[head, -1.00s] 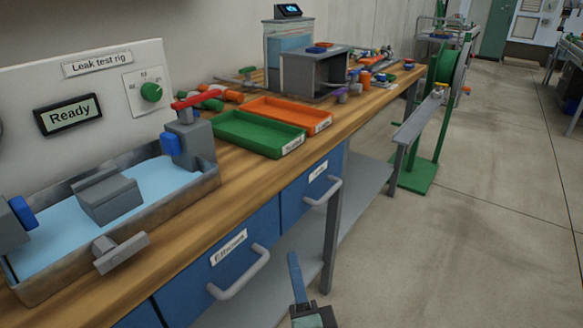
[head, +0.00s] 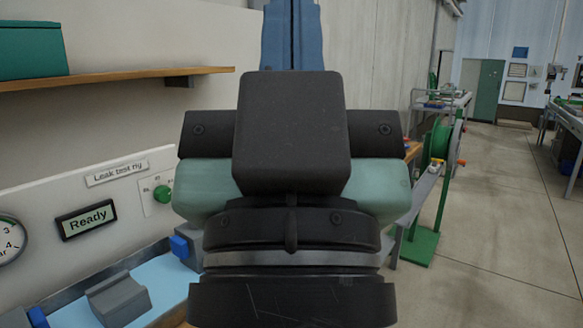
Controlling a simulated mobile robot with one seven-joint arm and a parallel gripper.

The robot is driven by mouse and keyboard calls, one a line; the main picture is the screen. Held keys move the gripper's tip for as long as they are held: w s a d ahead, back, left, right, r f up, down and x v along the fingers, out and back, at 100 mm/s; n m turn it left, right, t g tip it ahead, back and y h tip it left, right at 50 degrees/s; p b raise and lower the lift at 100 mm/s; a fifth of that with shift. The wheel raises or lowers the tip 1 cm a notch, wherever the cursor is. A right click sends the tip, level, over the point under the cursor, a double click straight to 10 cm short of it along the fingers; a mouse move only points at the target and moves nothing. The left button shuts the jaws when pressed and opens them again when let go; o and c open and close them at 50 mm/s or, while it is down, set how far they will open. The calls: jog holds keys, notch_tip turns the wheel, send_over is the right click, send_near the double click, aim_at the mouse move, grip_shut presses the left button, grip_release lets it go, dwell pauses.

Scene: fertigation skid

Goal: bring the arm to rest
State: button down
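My gripper (head: 291,35) fills the middle of the head view, close to the camera and pointing up. Its two blue fingers lie side by side with only a thin dark line between them, so it looks shut, with nothing seen between them. The fingertips are cut off by the top edge. My gripper's dark and pale green body hides most of the workbench behind it.
The leak test rig panel (head: 120,205) stands at left with its display reading Ready. Its water basin (head: 150,278) is partly hidden. A wooden shelf (head: 120,78) holds a green box (head: 30,50). A green reel stand (head: 425,215) is at right; open floor (head: 490,220) lies beyond.

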notch_tip(320, 180, up, 21)
jog(key=p, duration=1.9)
jog(key=shift+r, duration=0.2)
jog(key=shift+a, duration=0.2)
